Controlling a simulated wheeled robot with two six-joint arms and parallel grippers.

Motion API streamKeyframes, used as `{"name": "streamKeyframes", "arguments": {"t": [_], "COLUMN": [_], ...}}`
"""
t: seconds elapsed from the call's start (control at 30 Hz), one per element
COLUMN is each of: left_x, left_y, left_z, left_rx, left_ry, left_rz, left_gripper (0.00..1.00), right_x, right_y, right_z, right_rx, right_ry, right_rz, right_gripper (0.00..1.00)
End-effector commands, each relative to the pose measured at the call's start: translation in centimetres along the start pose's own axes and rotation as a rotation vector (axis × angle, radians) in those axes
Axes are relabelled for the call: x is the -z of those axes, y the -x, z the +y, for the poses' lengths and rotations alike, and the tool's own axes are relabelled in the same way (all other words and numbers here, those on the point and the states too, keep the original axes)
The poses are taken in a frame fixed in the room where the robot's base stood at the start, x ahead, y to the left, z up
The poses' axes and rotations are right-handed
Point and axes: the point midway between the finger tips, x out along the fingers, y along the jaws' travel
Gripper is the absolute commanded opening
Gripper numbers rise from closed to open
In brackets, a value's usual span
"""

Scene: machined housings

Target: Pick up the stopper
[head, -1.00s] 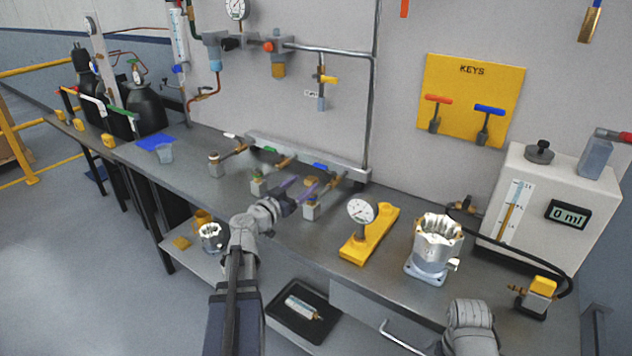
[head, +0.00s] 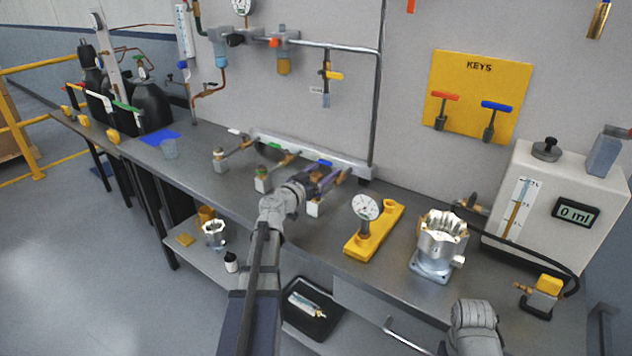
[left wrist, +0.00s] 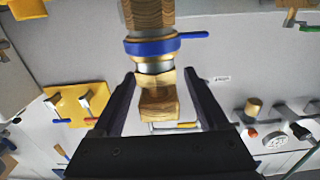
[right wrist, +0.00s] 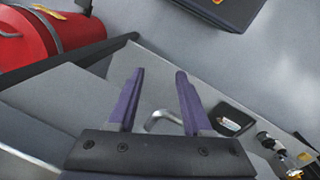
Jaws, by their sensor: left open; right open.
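My left gripper (head: 318,180) is at the right end of the valve row on the bench, by the blue-handled valve (head: 325,163). In the left wrist view its open fingers (left wrist: 158,80) stand on either side of a brass, faceted end piece (left wrist: 158,106), which may be the stopper; I cannot tell for sure. The piece is in line with the valve body and its blue ring (left wrist: 152,46). Whether the fingers touch it is unclear. My right gripper (right wrist: 160,76) is open and empty, low in front of the bench; in the head view only its arm shows.
A gauge on a yellow stand (head: 366,208) and a metal housing (head: 438,245) stand right of the left gripper. The green-handled valve (head: 272,165) is close on its left. A white box (head: 550,205) with a dark knob stands far right. A drawer handle (right wrist: 163,120) is near the right gripper.

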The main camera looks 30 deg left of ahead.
Motion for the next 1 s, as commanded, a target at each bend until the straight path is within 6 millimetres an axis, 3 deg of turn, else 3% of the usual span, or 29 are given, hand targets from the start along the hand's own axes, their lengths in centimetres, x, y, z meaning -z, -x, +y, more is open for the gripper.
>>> {"name": "streamKeyframes", "arguments": {"t": [0.17,0.8,1.0], "left_x": [0.01,0.0,0.01], "left_y": [0.09,0.11,0.11], "left_z": [0.02,0.01,0.01], "left_rx": [0.001,0.001,0.001], "left_ry": [0.0,0.0,0.0], "left_rz": [0.0,0.0,0.0], "left_gripper": [0.74,0.02,0.0], "right_x": [0.0,0.0,0.0], "right_y": [0.01,0.0,0.01], "right_z": [0.0,0.0,0.0], "right_rx": [0.0,0.0,0.0], "right_ry": [0.0,0.0,0.0], "right_rz": [0.0,0.0,0.0], "right_gripper": [0.5,0.5,0.5]}}
